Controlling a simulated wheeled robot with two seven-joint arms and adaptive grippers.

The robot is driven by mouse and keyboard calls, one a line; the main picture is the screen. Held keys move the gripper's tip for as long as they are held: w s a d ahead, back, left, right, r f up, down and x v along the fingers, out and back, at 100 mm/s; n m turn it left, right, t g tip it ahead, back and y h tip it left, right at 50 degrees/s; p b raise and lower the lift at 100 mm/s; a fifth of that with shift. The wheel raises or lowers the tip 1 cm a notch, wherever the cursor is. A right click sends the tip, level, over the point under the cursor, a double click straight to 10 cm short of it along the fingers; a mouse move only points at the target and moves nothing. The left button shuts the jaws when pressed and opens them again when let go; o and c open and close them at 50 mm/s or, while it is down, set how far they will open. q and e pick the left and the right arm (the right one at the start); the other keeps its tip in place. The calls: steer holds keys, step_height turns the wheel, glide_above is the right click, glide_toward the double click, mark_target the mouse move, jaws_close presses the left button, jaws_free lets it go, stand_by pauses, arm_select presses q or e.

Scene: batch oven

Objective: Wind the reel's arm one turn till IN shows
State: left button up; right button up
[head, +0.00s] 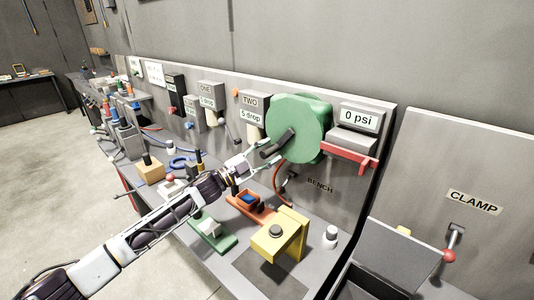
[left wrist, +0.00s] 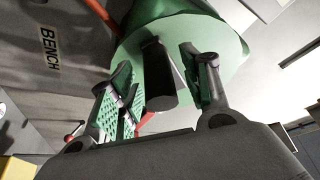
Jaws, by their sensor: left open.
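The green reel (head: 297,127) is mounted on the grey back panel, beside a display reading "0 psi" (head: 360,118). Its dark arm with a handle (head: 278,143) sticks out from the reel's face toward the lower left. My left gripper (head: 262,149) is at that handle. In the left wrist view, the dark handle (left wrist: 160,85) stands between the open fingers of my left gripper (left wrist: 165,90), with gaps visible on both sides. The reel's green face (left wrist: 195,40) fills the area behind it. No IN marking is visible. My right gripper is not in view.
A red bracket (head: 350,153) sits right of the reel, under the display. A yellow block (head: 280,235), a green fixture (head: 212,232) and an orange one (head: 252,206) stand on the bench below. A CLAMP panel (head: 474,202) with a red-knobbed lever is at the right.

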arm_select(q)
steer(key=shift+s+a, duration=0.1)
steer(key=v, duration=1.1)
steer(key=shift+s+a, duration=0.15)
steer(key=shift+a, duration=0.15)
steer(key=shift+f, duration=0.1)
steer(key=c, duration=0.5)
steer(key=shift+s+d+f, duration=0.15)
steer(key=shift+s+d, duration=0.05)
steer(key=shift+d, duration=0.25)
steer(key=c, duration=0.4)
steer(key=s+d+m+t, duration=0.1)
steer(key=d, duration=0.1)
steer(key=s+d+t+y, duration=0.1)
steer(key=d, duration=0.1)
steer(key=s+d+f+m+t+b, duration=0.1)
steer(key=d, duration=0.2)
steer(key=shift+s+m+y, duration=0.3)
jaws_close()
steer(key=s+d+m+t+y+b, duration=0.1)
steer(key=s+m+t+y+b, duration=0.1)
steer(key=s+y, duration=0.4)
steer(key=shift+d+m+t+y, duration=0.4)
steer(key=shift+m+t, duration=0.3)
steer(key=shift+m, duration=0.5)
